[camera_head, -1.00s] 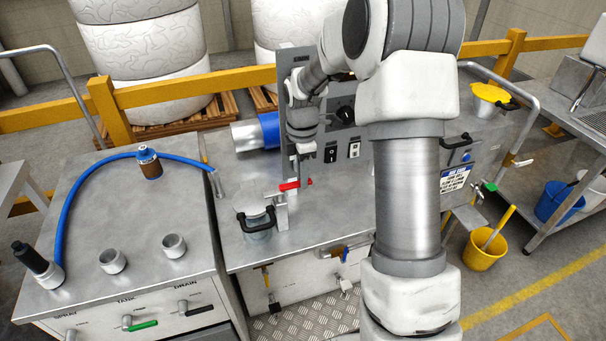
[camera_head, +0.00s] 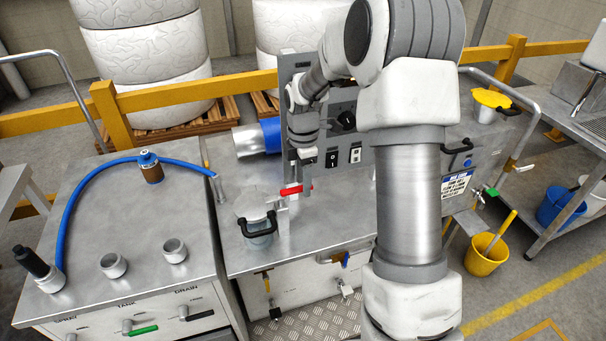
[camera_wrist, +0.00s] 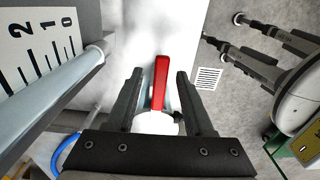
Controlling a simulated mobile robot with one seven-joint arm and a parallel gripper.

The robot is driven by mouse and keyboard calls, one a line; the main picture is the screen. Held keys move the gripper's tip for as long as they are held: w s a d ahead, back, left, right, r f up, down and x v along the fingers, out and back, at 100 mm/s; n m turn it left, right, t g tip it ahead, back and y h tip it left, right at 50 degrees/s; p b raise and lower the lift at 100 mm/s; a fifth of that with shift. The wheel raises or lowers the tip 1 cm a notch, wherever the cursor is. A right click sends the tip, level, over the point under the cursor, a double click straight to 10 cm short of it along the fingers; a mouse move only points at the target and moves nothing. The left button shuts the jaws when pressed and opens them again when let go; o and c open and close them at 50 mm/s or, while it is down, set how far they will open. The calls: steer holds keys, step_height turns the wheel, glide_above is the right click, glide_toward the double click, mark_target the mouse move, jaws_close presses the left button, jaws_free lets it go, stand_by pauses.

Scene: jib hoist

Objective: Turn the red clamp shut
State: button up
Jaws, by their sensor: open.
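The red clamp (camera_head: 296,190) shows as a short red bar on a small metal post beside a lidded vessel (camera_head: 250,203) with a black handle. In the wrist view the red clamp (camera_wrist: 160,80) is a long red handle. My gripper (camera_head: 300,180) hangs from above at the clamp, its jaws pointing down. In the wrist view my gripper (camera_wrist: 159,76) is open, one finger on each side of the red handle. Gaps show between the handle and both fingers. The lower part of the clamp is hidden by my gripper's body.
A grey control panel (camera_head: 350,156) with switches stands close behind my gripper. A blue and steel cylinder (camera_head: 257,138) lies to its left. The left bench (camera_head: 140,225) carries a blue hose (camera_head: 76,196) and metal ports. The steel top (camera_head: 325,222) in front of the clamp is clear.

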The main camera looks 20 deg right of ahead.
step_height(320, 180, up, 18)
steer(key=p, duration=0.1)
steer(key=shift+f, duration=0.25)
stand_by(0.4)
